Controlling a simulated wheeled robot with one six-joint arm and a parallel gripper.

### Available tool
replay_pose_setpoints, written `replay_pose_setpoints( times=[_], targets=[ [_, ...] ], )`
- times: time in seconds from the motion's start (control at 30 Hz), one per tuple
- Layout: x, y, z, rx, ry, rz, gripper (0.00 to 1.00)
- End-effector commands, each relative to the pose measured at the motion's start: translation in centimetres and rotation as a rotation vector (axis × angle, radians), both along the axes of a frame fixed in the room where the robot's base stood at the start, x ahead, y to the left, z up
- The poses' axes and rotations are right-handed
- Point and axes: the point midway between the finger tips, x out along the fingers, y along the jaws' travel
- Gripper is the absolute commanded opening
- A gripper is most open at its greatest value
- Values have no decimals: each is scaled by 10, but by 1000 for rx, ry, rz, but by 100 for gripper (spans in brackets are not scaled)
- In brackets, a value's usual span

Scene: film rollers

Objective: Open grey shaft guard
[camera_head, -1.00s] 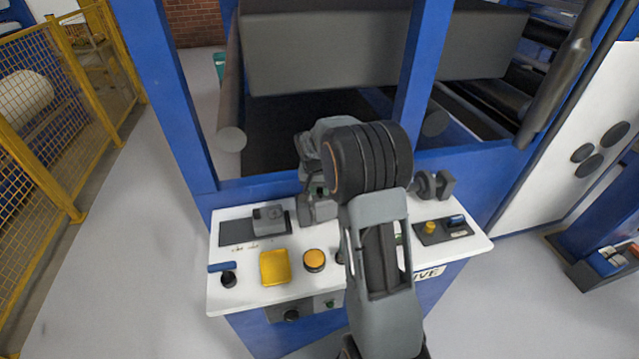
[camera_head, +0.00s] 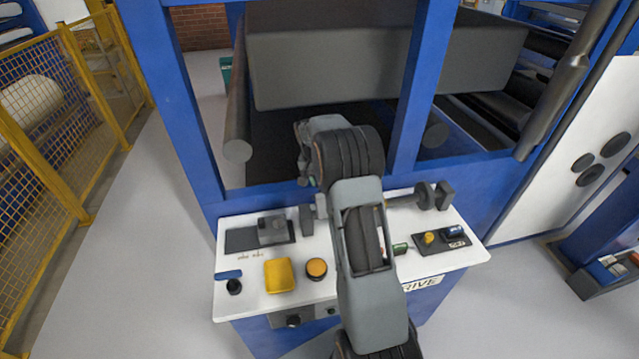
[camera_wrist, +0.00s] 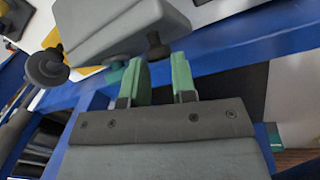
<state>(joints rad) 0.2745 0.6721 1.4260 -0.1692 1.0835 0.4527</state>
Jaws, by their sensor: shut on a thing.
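The grey shaft guard (camera_wrist: 115,30) shows in the wrist view as a smooth grey cover at the top, with a dark knob (camera_wrist: 157,44) on its near edge. A gap shows between the fingers nearer the palm. How far the guard is tilted cannot be told.
Blue machine posts (camera_head: 412,90) rise behind; a yellow fence (camera_head: 65,120) is left.

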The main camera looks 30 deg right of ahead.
Motion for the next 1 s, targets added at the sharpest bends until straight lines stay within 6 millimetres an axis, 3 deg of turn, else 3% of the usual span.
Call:
replay_pose_setpoints(
  times=[0.03,0.67,0.7,1.0],
  targets=[
    [3,2,-8,4,-5,3,0],
    [5,3,-11,8,3,5,0],
    [5,3,-11,8,3,5,27],
    [5,0,-8,6,1,1,52]
  ],
)
